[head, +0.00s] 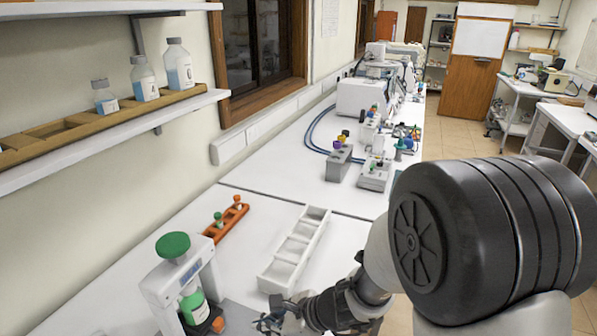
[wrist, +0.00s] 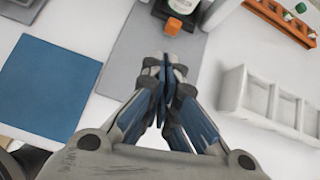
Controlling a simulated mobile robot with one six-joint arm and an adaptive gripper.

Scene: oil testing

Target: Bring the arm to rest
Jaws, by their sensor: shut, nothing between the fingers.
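My gripper (wrist: 164,72) is in the middle of the wrist view, with its fingertips together and nothing between them. It is above the grey plate (wrist: 128,52) in front of the device that holds a bottle. In the head view my gripper (head: 270,322) is at the bottom edge, partly cut off, close to the device's right side. My arm (head: 345,305) reaches down over the bench from the right.
A device with a green knob (head: 172,245) holds a green-labelled bottle (head: 194,303). A blue mat (wrist: 42,88) lies left. Bottles (head: 178,66) stand on the wall shelf.

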